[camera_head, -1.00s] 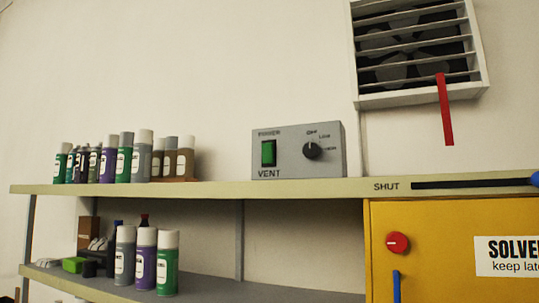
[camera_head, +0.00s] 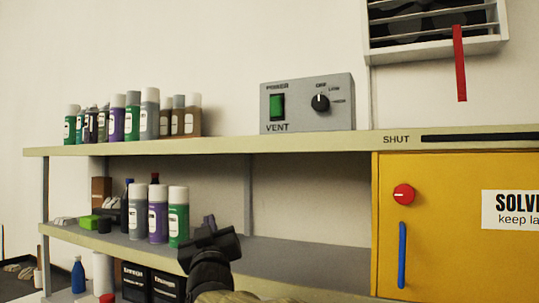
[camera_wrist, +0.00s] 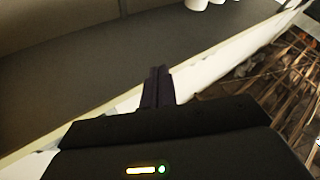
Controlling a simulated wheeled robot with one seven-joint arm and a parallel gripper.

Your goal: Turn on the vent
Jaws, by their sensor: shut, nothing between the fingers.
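The grey vent control box (camera_head: 343,116) stands on the upper shelf in the head view. It has a green power switch (camera_head: 277,107) and a black knob (camera_head: 320,102) with OFF, LOW and HIGH marks; the knob's pointer looks turned up toward OFF. The louvred wall vent (camera_head: 488,42) is at the upper right, partly cut off, with a red streamer (camera_head: 460,62) hanging down from it. My gripper (camera_head: 208,222) is in front of the lower shelf, below and left of the box and well apart from it. In the wrist view its dark fingers (camera_wrist: 158,80) are together and empty.
The upper shelf (camera_head: 230,146) carries several spray cans left of the box. The lower shelf (camera_head: 300,257) has more cans (camera_head: 158,210) and clear space to their right. A yellow solvent cabinet (camera_head: 440,250) stands at right. Wall space above the box is open.

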